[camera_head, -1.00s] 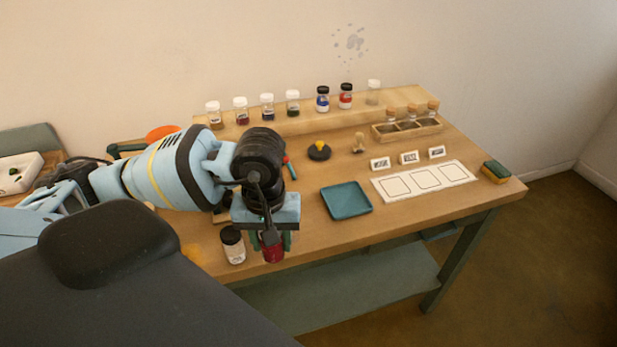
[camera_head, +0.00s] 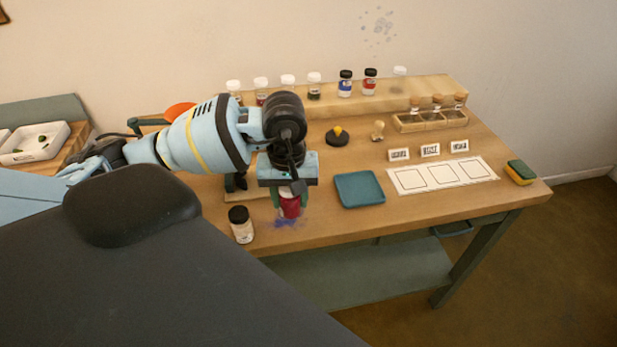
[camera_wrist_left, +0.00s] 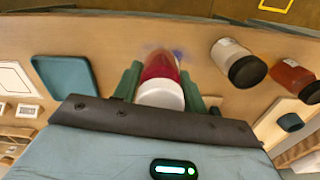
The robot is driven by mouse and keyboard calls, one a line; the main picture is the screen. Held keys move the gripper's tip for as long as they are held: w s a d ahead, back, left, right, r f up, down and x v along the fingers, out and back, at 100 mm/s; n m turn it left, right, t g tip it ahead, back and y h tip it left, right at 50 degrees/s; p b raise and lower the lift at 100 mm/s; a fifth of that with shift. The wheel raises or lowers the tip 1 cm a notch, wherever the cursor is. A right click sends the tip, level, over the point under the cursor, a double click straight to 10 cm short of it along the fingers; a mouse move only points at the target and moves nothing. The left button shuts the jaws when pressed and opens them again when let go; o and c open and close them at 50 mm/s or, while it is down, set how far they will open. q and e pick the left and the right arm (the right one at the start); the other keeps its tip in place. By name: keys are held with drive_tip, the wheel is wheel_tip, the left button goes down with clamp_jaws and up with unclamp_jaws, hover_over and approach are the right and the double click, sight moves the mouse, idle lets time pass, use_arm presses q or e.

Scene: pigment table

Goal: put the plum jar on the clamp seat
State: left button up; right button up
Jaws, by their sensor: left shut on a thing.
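The plum jar (camera_head: 290,206), deep crimson with a white lid, is held between the fingers of my left gripper (camera_head: 287,200). It appears raised a little above the table near the front edge. In the left wrist view the jar's white lid (camera_wrist_left: 160,95) faces the camera, between the two green fingers. A wooden base with a dark upright part (camera_head: 236,184), possibly the clamp seat, is mostly hidden behind my left arm. A wooden plate with a dark knob (camera_wrist_left: 290,122) shows at the right of the left wrist view. My right gripper is not in view.
A pale jar with a black lid (camera_head: 241,226) stands left of the held jar. A red-brown jar (camera_wrist_left: 290,75) shows beyond it in the wrist view. A blue-purple smear (camera_head: 289,223) lies below the held jar. A teal tray (camera_head: 359,189) is to the right.

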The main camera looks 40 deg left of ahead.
use_arm(q)
drive_tip(key=w+a, duration=0.1)
drive_tip(key=w, duration=0.2)
drive_tip(key=w+a, duration=0.1)
drive_tip(key=w, duration=0.5)
drive_tip(key=shift+w+a+f, duration=0.15)
drive_tip(key=shift+a+f, duration=0.25)
drive_tip(key=shift+w+f+p, duration=0.1)
drive_tip(key=shift+f+p, duration=0.25)
drive_tip(key=shift+f, duration=1.45)
drive_tip(key=shift+f, duration=0.2)
drive_tip(key=o, duration=1)
drive_tip(key=shift+r, duration=0.1)
wheel_tip(320, 180, up, 12)
